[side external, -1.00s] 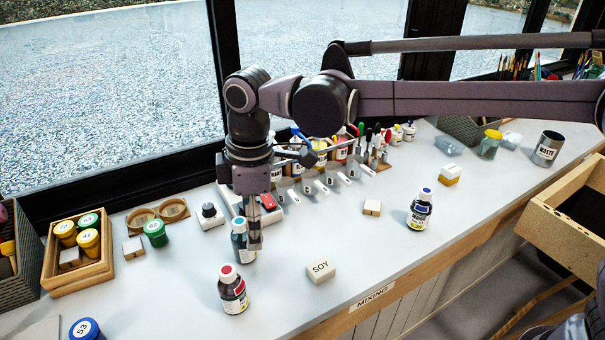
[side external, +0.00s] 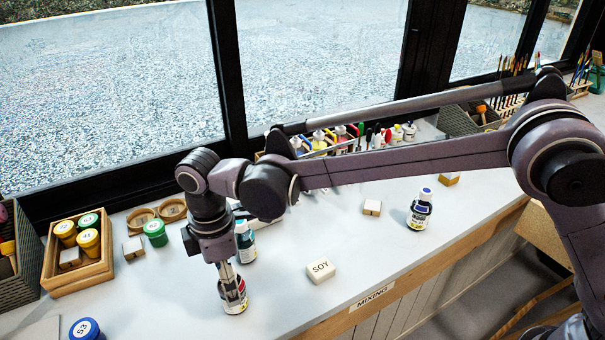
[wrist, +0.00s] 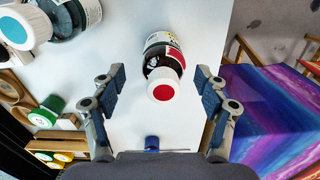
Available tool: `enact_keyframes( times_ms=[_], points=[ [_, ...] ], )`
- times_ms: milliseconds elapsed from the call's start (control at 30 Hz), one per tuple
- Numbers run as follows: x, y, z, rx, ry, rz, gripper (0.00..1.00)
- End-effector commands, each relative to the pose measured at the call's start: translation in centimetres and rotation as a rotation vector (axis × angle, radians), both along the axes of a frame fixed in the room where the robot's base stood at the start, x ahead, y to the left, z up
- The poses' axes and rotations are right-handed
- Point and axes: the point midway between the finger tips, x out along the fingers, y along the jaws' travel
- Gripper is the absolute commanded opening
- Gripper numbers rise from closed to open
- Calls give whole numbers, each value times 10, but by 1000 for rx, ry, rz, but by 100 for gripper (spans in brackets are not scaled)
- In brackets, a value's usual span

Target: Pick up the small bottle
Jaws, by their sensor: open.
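A small dark bottle with a red cap and a white label (side external: 232,298) stands on the white bench. My gripper (side external: 232,281) is over it, pointing down, and partly hides it in the side view. In the wrist view the red-capped bottle (wrist: 163,72) lies between the spread fingers of my gripper (wrist: 162,88), with a gap on each side. A bottle with a teal cap (side external: 243,242) stands just behind my gripper, and a blue-capped bottle (side external: 420,211) stands farther right.
A SOY block (side external: 321,271) sits right of the red-capped bottle. A blue-lidded jar (side external: 86,330) is at the front left. A wooden tray of paint jars (side external: 101,268) stands at the left. Bench between the SOY block and blue-capped bottle is clear.

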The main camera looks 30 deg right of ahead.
Motion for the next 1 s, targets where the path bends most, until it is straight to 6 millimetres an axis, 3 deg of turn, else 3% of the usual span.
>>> enact_keyframes(
  times_ms=[300, 600, 667, 833, 1000],
  points=[
    [-3, -3, -39, 1, 0, 0, 74],
    [-3, -4, -43, 1, 0, 0, 74],
    [-4, -4, -43, 1, 0, 0, 59],
    [-4, -4, -43, 1, 0, 0, 12],
    [-4, -4, -43, 1, 0, 0, 12]
  ],
)
